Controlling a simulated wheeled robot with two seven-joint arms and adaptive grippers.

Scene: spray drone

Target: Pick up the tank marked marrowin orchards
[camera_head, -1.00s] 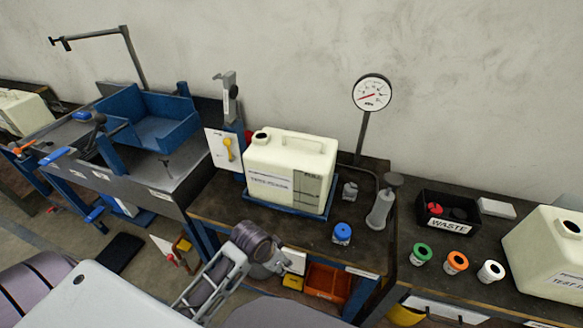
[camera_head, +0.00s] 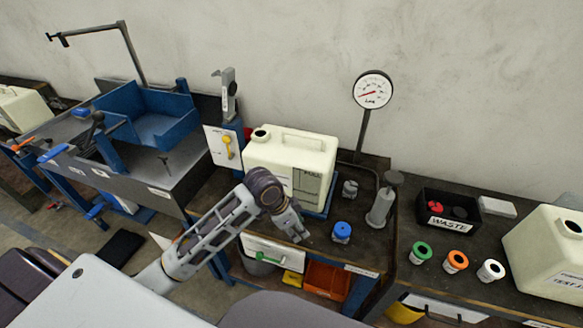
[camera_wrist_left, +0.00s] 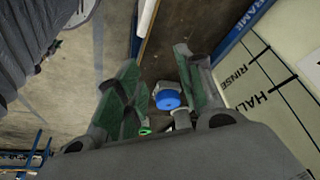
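A cream tank (camera_head: 318,160) with a moulded handle and an open neck stands in a blue frame on the middle bench. My left forearm hides much of its front label. In the left wrist view its side face (camera_wrist_left: 265,85) shows RINSE and HALF marks. Another cream tank (camera_head: 540,250) stands at the right edge and a third (camera_head: 20,110) at the far left. I cannot read marrowin orchards on any of them. My left gripper (camera_head: 290,222) is low in front of the middle tank, apart from it. Its fingers (camera_wrist_left: 155,62) are spread and empty. My right gripper is out of view.
A blue-topped jar (camera_head: 342,232) stands just right of my left gripper. A grey pump (camera_head: 381,208), a pressure gauge (camera_head: 373,90), a black WASTE bin (camera_head: 448,218) and green, orange and white caps (camera_head: 456,261) stand farther right. An orange bin (camera_head: 326,281) sits below the bench.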

